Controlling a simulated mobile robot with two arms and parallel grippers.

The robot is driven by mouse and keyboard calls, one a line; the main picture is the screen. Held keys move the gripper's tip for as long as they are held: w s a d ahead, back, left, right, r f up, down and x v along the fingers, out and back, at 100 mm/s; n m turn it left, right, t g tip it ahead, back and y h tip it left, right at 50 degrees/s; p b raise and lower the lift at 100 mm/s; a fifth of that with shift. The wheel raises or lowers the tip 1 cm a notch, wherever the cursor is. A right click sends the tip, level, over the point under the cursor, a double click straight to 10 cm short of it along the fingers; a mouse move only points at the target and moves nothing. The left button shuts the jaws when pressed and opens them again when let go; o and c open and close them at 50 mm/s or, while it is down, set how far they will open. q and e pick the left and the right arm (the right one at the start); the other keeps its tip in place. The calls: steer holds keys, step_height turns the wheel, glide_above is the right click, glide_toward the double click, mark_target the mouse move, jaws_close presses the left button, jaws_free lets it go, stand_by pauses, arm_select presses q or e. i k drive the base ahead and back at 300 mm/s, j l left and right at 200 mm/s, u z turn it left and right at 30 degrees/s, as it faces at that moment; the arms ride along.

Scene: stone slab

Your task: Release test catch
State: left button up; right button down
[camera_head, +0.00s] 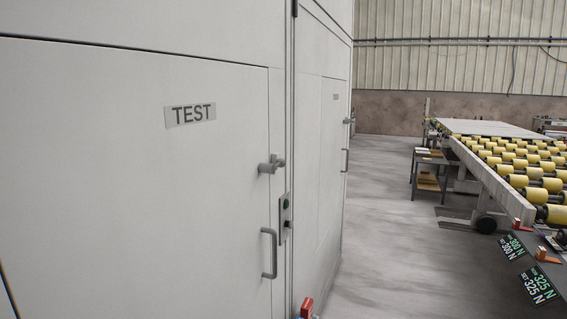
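A large pale grey door (120,180) fills the left of the head view, with a plate reading TEST (190,114). A grey catch (271,164) sits at the door's right edge; its lever end points left, roughly level. Below it is a grey vertical pull handle (270,253). The door looks shut against its frame. Neither of my grippers clearly shows; a small red and grey piece at the bottom edge is cut off and I cannot tell what it is.
A control plate (285,217) with a green button is right of the door. A second door (333,150) with a handle lies beyond. On the right stands a conveyor with yellow rollers (508,180) and a dark panel with force readouts (538,285). Bare floor (385,240) lies between.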

mark_target(263, 168)
steer(key=i+l+u, duration=0.3)
steer(key=i+l, duration=0.65)
steer(key=l, duration=0.15)
